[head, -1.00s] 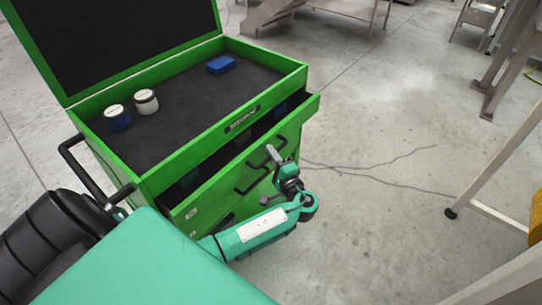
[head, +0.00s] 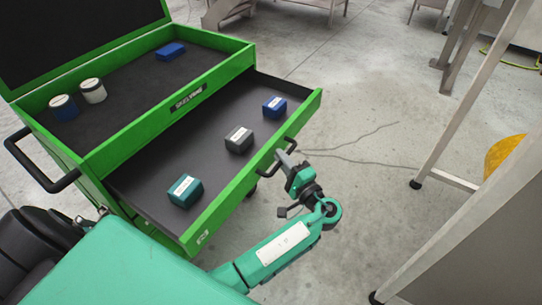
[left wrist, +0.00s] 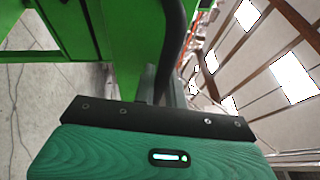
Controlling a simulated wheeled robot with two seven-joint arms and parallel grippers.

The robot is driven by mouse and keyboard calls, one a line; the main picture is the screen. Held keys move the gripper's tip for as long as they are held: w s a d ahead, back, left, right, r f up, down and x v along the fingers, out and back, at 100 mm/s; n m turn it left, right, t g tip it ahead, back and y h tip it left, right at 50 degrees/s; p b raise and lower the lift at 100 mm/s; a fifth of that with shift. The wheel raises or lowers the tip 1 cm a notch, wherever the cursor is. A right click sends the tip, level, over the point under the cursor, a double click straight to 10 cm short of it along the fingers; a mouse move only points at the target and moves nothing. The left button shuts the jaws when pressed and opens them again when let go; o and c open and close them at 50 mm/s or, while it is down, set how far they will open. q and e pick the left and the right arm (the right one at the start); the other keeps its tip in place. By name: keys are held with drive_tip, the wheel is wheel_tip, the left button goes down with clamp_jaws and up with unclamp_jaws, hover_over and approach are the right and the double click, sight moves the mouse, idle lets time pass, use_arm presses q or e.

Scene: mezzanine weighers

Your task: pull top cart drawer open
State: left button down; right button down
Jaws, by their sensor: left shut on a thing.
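The green cart's top drawer (head: 222,207) stands far out from the cart body, and its dark floor is exposed. Inside lie a teal box (head: 185,191), a dark grey box (head: 239,140) and a blue box (head: 274,107). My left gripper (head: 285,158) is shut on the dark drawer handle (head: 291,146) on the drawer front. The handle also shows in the left wrist view as a dark bar (left wrist: 172,45) running up from the fingers. My right gripper is not in view.
The cart's top tray (head: 130,125) holds a blue block (head: 171,51) and two round jars (head: 93,90) under a raised lid (head: 70,30). A black push handle (head: 40,178) juts from the cart's left side. Grey metal frames (head: 460,150) stand at the right; floor between is clear.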

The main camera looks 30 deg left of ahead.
use_arm(q)
drive_tip(key=shift+d, duration=0.4)
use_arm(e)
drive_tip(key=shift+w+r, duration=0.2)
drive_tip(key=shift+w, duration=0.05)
use_arm(q)
drive_tip(key=c, duration=1.5)
unclamp_jaws()
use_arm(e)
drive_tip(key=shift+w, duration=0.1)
use_arm(q)
drive_tip(key=shift+o, duration=0.2)
drive_tip(key=shift+f, duration=0.1)
